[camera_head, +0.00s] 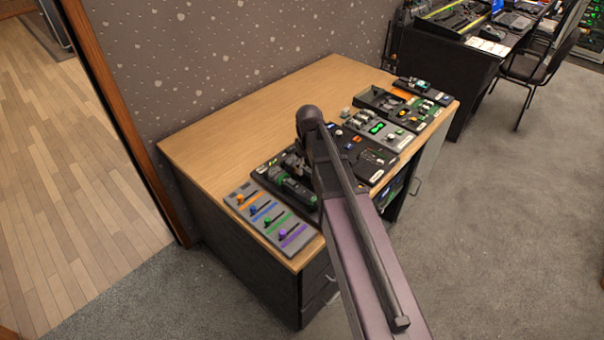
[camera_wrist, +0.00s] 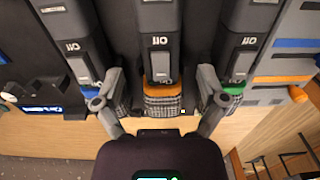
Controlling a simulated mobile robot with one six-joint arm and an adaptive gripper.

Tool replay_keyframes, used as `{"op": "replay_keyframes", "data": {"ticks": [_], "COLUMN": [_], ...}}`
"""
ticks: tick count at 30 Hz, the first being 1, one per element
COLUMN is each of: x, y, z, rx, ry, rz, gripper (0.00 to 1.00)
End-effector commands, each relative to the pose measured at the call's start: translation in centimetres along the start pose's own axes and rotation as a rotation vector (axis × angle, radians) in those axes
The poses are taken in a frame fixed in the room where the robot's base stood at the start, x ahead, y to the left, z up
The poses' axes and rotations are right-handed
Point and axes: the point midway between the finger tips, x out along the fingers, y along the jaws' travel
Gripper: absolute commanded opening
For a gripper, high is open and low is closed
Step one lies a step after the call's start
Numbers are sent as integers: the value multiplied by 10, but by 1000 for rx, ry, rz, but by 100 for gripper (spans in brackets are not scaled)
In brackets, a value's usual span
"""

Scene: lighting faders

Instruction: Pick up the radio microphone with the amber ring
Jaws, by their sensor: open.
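The radio microphone with the amber ring (camera_wrist: 159,45) is the middle one of three dark microphones lying side by side in a black holder in the wrist view. Its amber band sits just above a dark mesh end pointing toward me. My gripper (camera_wrist: 160,80) is open, with one finger on each side of the amber-ringed end. The fingers appear to sit in the gaps between neighbouring microphones; whether they touch anything I cannot tell. In the head view, my arm hides the gripper and much of the microphone holder (camera_head: 263,172).
A blue-ringed microphone (camera_wrist: 75,45) lies left of the amber one, and a green-ringed one (camera_wrist: 247,45) lies right, both close to my fingers. A grey fader panel (camera_head: 272,218) stands at the desk's near end. The wooden desk top (camera_head: 260,105) is clear toward the wall.

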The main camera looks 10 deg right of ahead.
Motion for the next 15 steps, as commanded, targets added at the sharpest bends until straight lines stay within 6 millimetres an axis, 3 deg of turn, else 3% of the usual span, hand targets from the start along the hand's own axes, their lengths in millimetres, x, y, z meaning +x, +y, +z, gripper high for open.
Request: {"op": "replay_keyframes", "data": {"ticks": [6, 15], "x": [21, 31], "y": [0, 0], "z": [1, 1], "rx": [0, 0], "ry": [0, 0], "rz": [0, 0], "gripper": [91, 91]}}
